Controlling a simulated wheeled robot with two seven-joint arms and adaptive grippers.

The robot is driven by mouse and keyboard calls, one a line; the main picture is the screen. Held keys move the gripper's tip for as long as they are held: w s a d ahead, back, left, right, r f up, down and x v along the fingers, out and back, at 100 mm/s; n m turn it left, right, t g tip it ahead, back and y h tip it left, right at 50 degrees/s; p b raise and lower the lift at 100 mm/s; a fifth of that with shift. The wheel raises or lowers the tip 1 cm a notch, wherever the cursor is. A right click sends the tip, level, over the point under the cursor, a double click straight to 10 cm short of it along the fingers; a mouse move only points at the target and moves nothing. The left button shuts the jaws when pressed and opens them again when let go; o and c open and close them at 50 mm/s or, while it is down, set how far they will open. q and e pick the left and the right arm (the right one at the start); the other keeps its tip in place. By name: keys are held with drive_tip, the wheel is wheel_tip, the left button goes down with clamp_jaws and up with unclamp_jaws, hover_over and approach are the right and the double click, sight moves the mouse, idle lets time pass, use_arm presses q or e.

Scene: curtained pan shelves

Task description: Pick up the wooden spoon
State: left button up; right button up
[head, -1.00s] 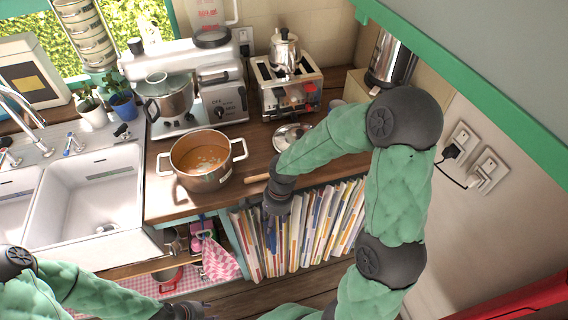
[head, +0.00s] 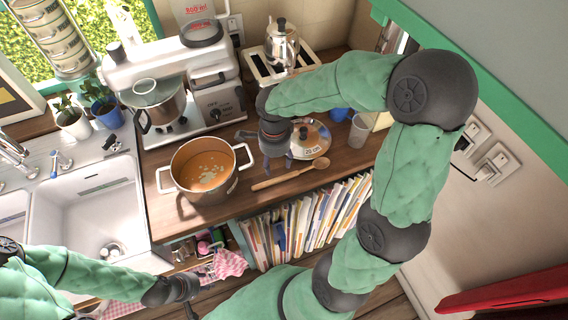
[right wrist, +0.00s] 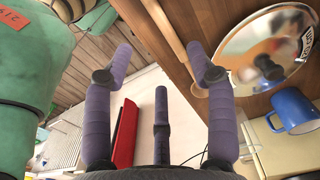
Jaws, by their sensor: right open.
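The wooden spoon (head: 300,173) lies on the wooden counter near its front edge, handle to the left and bowl to the right. In the right wrist view the spoon (right wrist: 166,28) runs across the top, partly hidden behind a finger. My right gripper (head: 278,163) is open and empty, fingers pointing down just behind the spoon's handle; I cannot tell whether they touch it. Its spread purple fingers show in the right wrist view (right wrist: 162,68). My left gripper (head: 184,298) is low at the bottom of the head view, away from the spoon, its jaws unclear.
A pot of soup (head: 204,172) stands left of the spoon. A lid (head: 312,140) lies just behind it, with a blue mug (right wrist: 293,110) and a glass (head: 359,131) to the right. Books (head: 290,226) fill the shelf below the counter edge.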

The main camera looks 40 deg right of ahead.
hover_over(276, 181)
drive_tip(key=f, duration=0.4)
drive_tip(key=shift+s+d+f+b, duration=0.15)
drive_tip(key=shift+s+f+b, duration=0.05)
drive_tip(key=shift+f+b, duration=0.15)
drive_tip(key=shift+w+f, duration=0.2)
drive_tip(key=shift+f, duration=0.25)
wheel_tip(276, 181, down, 5)
drive_tip(key=shift+w+b, duration=0.1)
drive_tip(key=shift+b, duration=0.25)
clamp_jaws()
